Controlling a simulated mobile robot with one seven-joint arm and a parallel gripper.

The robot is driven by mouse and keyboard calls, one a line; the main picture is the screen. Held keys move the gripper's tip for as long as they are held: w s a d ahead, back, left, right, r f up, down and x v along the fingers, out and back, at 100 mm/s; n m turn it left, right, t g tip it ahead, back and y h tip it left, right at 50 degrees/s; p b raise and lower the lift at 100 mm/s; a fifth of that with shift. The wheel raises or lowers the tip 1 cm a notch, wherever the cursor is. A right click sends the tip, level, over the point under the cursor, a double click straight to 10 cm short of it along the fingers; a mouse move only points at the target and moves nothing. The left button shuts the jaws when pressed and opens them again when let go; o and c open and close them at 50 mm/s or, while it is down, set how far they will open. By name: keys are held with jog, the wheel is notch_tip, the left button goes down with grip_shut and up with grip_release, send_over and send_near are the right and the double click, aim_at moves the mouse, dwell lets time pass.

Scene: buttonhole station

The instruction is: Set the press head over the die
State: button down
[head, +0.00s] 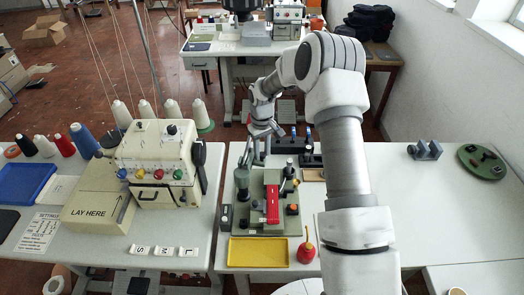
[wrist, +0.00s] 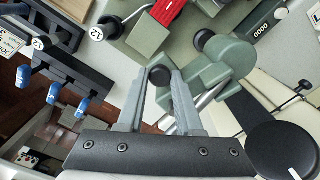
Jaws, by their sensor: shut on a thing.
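My gripper (wrist: 158,78) is shut on a round black knob (wrist: 159,74) between its fingertips. In the head view my gripper (head: 262,133) is over the back of the green station (head: 258,247). The green press head (wrist: 224,68) is just right of the fingers in the wrist view. A bright metal rod (wrist: 207,98) runs from it down behind the right finger; whether the knob belongs to this rod is hidden. A red part (head: 272,205) lies on the station and shows at the top of the wrist view (wrist: 165,10). I cannot make out the die.
A rack with blue-handled tools (wrist: 54,92) stands left of my fingers in the wrist view. A yellow tray (head: 258,252) and a red bulb-shaped thing (head: 306,252) are at the table front. A cream sewing machine (head: 158,165) stands left. The table right of my arm is mostly clear.

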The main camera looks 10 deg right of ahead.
jog(key=s+m+b, duration=0.7)
jog(key=s+m, duration=0.5)
jog(key=m, duration=0.3)
jog(key=shift+a+m, duration=0.25)
jog(key=shift+m, duration=0.05)
dwell(0.4)
jog(key=shift+s, duration=0.1)
jog(key=c, duration=0.8)
grip_release()
jog(key=shift+c, duration=0.2)
notch_tip(320, 180, up, 18)
jog(key=shift+f, duration=0.25)
